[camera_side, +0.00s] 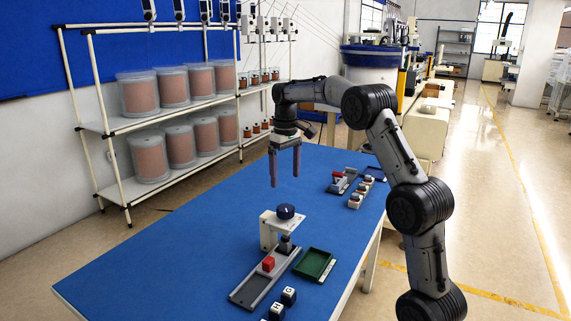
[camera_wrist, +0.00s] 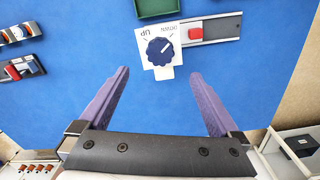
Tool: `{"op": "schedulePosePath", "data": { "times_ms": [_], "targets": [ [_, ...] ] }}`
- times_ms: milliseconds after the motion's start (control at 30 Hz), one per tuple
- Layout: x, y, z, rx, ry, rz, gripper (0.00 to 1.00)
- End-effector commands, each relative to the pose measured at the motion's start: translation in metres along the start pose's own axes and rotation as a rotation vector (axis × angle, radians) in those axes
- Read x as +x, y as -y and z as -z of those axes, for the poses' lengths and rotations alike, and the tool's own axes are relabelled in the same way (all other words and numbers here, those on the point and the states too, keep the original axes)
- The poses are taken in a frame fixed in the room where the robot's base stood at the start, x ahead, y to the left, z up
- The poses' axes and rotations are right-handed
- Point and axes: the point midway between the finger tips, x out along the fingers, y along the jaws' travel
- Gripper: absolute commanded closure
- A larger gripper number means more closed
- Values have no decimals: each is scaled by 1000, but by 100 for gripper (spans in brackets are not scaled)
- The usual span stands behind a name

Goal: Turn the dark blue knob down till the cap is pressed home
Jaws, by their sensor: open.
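The dark blue knob (camera_side: 286,211) sits on top of a white press stand (camera_side: 268,232). In the wrist view the knob (camera_wrist: 160,52) is round and scalloped, with a white pointer line toward the upper right. Lettering is printed on both sides of it on the white plate (camera_wrist: 145,36). A dark piece (camera_side: 286,244) stands under the press head at the end of a grey rail; I cannot make out the cap. My gripper (camera_side: 284,180) is open and empty, fingers pointing down, above and behind the knob. In the wrist view my gripper (camera_wrist: 160,74) has its fingertips apart, short of the knob.
A red block (camera_side: 268,263) sits on the grey rail (camera_side: 245,291). A green tray (camera_side: 329,270) lies right of the press. Lettered dark blocks (camera_side: 289,295) stand at the front. A second group with a red block (camera_side: 337,176) is farther back. The blue table (camera_side: 165,240) is clear on the left.

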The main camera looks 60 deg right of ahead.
Motion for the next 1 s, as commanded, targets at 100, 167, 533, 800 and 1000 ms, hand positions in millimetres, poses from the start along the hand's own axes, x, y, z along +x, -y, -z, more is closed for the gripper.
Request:
{"op": "schedulePosePath", "data": {
  "times_ms": [100,167,533,800,1000],
  "targets": [
    [-17,0,1,0,-1,0,2],
    [-23,0,0,0,-1,0,2],
    [-32,0,0,0,1,0,2],
    [-47,0,1,0,-3,-1,2],
    [-82,0,1,0,-4,-1,2]
  ]
}}
